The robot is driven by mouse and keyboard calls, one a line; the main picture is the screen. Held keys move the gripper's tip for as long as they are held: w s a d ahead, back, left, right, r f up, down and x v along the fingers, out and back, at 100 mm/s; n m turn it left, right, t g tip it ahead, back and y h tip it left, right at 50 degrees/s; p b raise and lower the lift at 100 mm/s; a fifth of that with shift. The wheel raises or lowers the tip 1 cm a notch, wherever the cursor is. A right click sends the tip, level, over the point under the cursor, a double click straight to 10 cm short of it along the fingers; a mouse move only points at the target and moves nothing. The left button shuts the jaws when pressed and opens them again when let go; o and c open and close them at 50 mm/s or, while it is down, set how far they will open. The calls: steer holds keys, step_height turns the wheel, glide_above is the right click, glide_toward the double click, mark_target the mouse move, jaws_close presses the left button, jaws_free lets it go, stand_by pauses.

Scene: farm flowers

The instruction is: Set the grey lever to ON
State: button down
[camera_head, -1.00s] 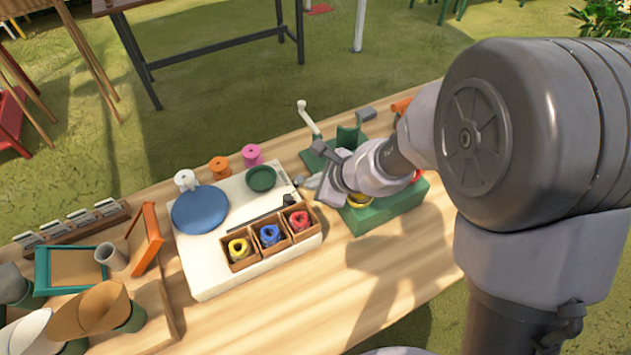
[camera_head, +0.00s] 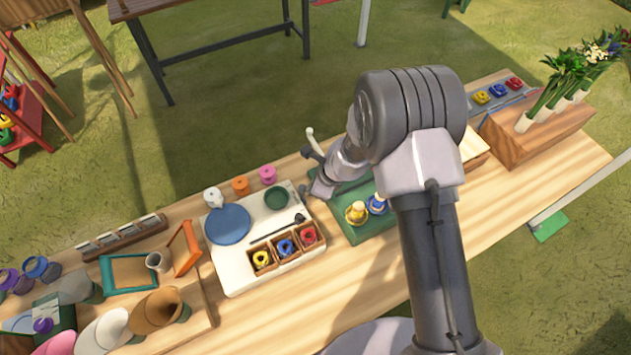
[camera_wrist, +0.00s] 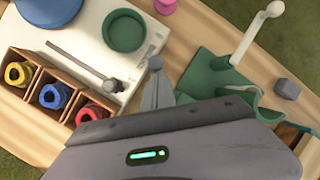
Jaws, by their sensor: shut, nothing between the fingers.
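In the head view my gripper (camera_head: 314,188) is low at the board's right edge, and the lever is hard to pick out there. A dark rod with a grey knob (camera_wrist: 110,85) also lies on the board. No ON mark is readable.
Right of my gripper, a green base (camera_wrist: 208,72) carries an upright white handle (camera_wrist: 257,30). The board also bears a blue disc (camera_head: 228,224), a green dish (camera_head: 276,198) and wooden boxes (camera_head: 260,245) of coloured rings. Yellow and blue pieces (camera_head: 357,212) stand nearby.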

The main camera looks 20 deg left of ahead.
steer(key=shift+w+a+r+p, duration=0.85)
steer(key=shift+a+r+p, duration=0.1)
steer(key=shift+a+p, duration=0.15)
steer(key=p+v, duration=0.4)
steer(key=v, duration=1.3)
steer(key=shift+r, duration=0.2)
steer(key=shift+s+d+f, duration=0.1)
